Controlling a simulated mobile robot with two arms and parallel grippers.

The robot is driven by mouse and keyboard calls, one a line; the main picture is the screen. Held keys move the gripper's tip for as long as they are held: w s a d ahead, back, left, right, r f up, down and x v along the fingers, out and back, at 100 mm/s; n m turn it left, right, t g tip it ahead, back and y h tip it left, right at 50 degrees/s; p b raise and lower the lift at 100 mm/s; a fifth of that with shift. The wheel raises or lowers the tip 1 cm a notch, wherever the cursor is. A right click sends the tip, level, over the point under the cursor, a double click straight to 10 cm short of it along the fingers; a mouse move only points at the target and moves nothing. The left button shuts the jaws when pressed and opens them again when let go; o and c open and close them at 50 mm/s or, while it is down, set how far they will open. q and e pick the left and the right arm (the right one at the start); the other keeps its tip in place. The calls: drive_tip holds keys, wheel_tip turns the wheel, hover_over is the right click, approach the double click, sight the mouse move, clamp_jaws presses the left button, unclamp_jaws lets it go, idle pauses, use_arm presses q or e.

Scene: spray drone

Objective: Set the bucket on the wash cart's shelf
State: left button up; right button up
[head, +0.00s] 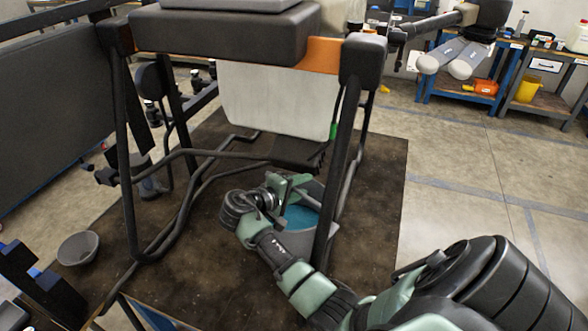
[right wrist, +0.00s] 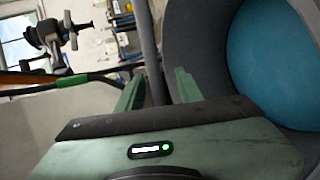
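The grey bucket (head: 317,244), with blue inside, stands on the dark tabletop, partly behind a black leg of the spray drone. It fills the right side of the right wrist view, its blue interior (right wrist: 280,65) facing the camera. My right gripper (head: 290,186) is at the bucket's upper left edge. In the right wrist view its two green fingers (right wrist: 158,92) stand apart, one overlapping the bucket's grey wall. I cannot tell whether the wall lies between them. My left gripper is not in view. Which blue-framed unit at the back right is the wash cart is unclear.
The spray drone (head: 275,95), with white tank and black tube legs, stands over the dark tabletop (head: 385,190). A grey bowl (head: 78,248) sits at the left. Floor at right is clear.

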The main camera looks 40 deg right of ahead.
drive_tip(key=shift+a, duration=0.1)
clamp_jaws()
idle(1.2)
drive_tip(key=shift+w+r, duration=0.15)
drive_tip(key=shift+r, duration=0.1)
